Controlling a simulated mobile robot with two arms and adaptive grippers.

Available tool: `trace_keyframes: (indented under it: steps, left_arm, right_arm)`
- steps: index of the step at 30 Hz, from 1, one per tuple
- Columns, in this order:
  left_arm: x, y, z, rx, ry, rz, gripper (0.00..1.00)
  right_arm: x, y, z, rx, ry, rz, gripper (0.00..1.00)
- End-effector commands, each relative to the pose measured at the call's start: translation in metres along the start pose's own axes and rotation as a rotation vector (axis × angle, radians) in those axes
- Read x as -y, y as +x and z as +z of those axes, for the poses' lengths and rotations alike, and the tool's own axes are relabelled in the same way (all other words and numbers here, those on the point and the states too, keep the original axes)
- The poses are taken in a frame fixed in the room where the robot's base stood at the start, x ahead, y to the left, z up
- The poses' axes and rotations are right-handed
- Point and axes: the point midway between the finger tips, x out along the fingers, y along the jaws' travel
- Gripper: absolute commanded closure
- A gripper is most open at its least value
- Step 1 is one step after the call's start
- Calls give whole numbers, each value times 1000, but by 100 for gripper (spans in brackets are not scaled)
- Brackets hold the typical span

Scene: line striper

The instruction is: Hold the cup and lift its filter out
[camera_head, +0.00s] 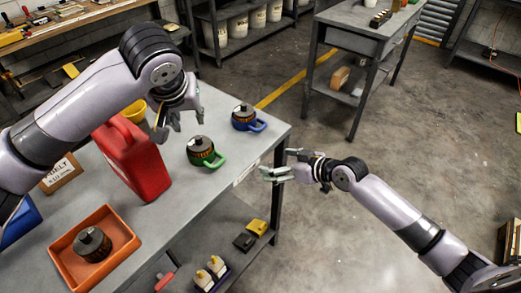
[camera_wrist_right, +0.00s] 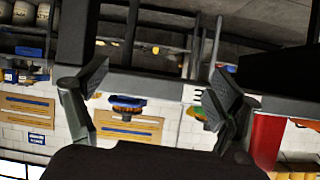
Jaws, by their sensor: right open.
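A cup with a green handle (camera_head: 203,152) and a dark filter in its top (camera_head: 199,143) stands upright on the grey table. A similar cup with a blue handle (camera_head: 246,118) stands farther back near the table's corner. My left gripper (camera_head: 168,126) is above the table, left of both cups and near the red jug; its fingers look spread and empty. My right gripper (camera_head: 276,171) is open and empty just off the table's right edge. In the right wrist view the blue-handled cup (camera_wrist_right: 127,105) shows between the fingers; the green-handled cup (camera_wrist_right: 197,113) is partly hidden by one finger.
A red jug (camera_head: 138,165) stands left of the green-handled cup. An orange tray (camera_head: 68,259) holding another dark filter-like piece (camera_head: 92,244) is at the front left. The lower shelf (camera_head: 218,243) holds small items.

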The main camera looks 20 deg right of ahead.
Motion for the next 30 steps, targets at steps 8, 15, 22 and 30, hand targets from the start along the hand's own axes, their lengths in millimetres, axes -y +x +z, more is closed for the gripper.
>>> trace_keyframes:
  steps: [8,15,22,30]
  left_arm:
    - [0,0,0,0,0,0,67]
    - [0,0,0,0,0,0,67]
    - [0,0,0,0,0,0,67]
    - [0,0,0,0,0,0,67]
  right_arm:
    - [72,-47,-85,-83,-146,-197,14]
    - [95,-58,-100,-96,-184,-255,14]
    - [104,-26,-104,-99,-181,-257,14]
    - [119,26,-108,-98,-181,-256,14]
